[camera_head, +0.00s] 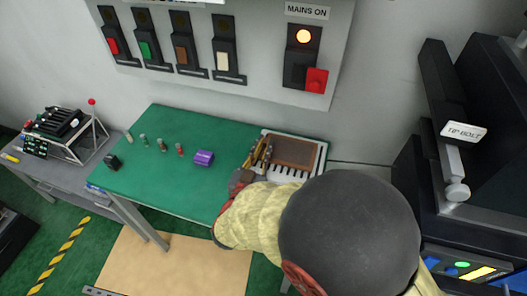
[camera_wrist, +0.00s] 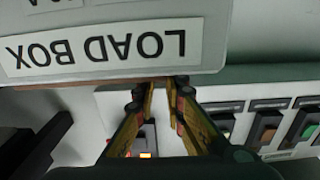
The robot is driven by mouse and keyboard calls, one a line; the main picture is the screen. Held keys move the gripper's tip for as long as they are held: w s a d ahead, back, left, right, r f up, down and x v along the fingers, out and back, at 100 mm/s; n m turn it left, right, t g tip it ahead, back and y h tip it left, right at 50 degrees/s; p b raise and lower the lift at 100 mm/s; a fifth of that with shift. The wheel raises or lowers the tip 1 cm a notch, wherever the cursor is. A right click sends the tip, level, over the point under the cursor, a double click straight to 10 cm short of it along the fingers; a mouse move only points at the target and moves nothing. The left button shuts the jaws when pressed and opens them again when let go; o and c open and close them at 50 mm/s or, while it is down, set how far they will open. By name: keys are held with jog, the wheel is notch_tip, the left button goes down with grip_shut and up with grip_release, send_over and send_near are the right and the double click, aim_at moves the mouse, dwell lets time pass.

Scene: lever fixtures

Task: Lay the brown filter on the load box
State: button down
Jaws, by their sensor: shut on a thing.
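The brown filter (camera_head: 294,152) is a flat brown panel over the top of the pale load box (camera_head: 285,174) at the right end of the green table. I cannot tell whether it rests fully on the box. My gripper (camera_head: 264,150) is at the filter's left edge, its fingers closed in on it. In the wrist view, my gripper's fingertips (camera_wrist: 164,88) are close together at a thin dark brown edge just below the box's grey face, which has an upside-down LOAD BOX label (camera_wrist: 95,48). My arm hides part of the box's front.
The green table (camera_head: 150,185) also holds a purple block (camera_head: 204,158), several small bottles and a dark block (camera_head: 112,162). A wall panel (camera_head: 262,80) with switches and a lit lamp stands behind. A dark machine (camera_head: 480,130) is at right. The table's middle front is clear.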

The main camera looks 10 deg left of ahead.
jog(key=shift+f, duration=0.55)
jog(key=shift+f, duration=0.1)
jog(key=c, duration=1.8)
grip_release()
jog(key=shift+c, duration=0.2)
jog(key=s+a+p, duration=0.1)
jog(key=s+p, duration=0.1)
jog(key=s, duration=1)
jog(key=shift+p, duration=0.35)
